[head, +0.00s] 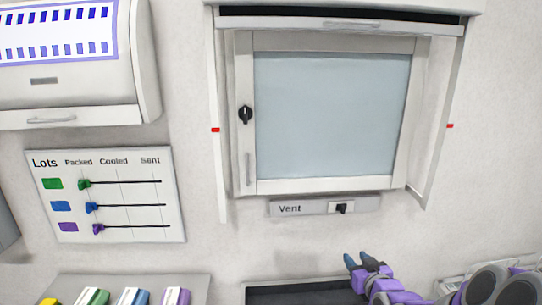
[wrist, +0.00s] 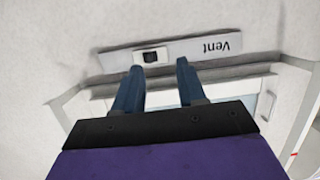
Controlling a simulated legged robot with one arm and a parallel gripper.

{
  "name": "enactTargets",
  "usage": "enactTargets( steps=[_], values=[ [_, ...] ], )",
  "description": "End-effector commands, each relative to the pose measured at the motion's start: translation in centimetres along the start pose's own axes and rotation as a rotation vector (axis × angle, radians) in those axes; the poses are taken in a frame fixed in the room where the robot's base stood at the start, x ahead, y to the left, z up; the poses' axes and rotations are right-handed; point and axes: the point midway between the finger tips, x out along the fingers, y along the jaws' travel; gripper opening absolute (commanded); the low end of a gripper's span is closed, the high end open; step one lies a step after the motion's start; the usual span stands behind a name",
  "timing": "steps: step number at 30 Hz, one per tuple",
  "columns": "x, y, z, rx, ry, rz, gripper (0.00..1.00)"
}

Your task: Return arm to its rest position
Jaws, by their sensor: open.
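My gripper (head: 358,260) is at the lower right of the head view, below and slightly right of the Vent switch panel (head: 290,208). Its two blue fingers are apart with nothing between them. In the wrist view my gripper (wrist: 164,68) points toward the Vent panel (wrist: 215,49), which appears upside down there. The dark Vent switch (wrist: 151,57) shows just beyond the fingertips, and a gap to it seems to remain. My purple and grey arm (head: 400,290) extends to the lower right corner of the head view.
A framed cabinet window (head: 330,115) with a black knob (head: 245,114) is shut above the panel. A Lots board (head: 110,195) with coloured sliders hangs at left. A dark tray (head: 290,295) lies below, beside several coloured items (head: 135,296). A wire rack (head: 450,284) stands at right.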

Motion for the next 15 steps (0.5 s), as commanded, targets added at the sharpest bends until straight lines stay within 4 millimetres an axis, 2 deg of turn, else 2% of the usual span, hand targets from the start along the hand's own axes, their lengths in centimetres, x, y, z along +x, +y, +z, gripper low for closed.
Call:
enactTargets(
  steps=[3,8,11,15],
  values=[
    [-1.6,-2.4,1.2,-0.036,-0.173,-0.024,0.40],
    [-5.2,-4.6,3.5,-0.058,-0.421,-0.029,0.40],
    [-8.3,-5.9,4.7,-0.062,-0.568,-0.022,0.40],
    [-13.4,-7.5,6.0,-0.055,-0.767,-0.006,0.40]
  ],
)
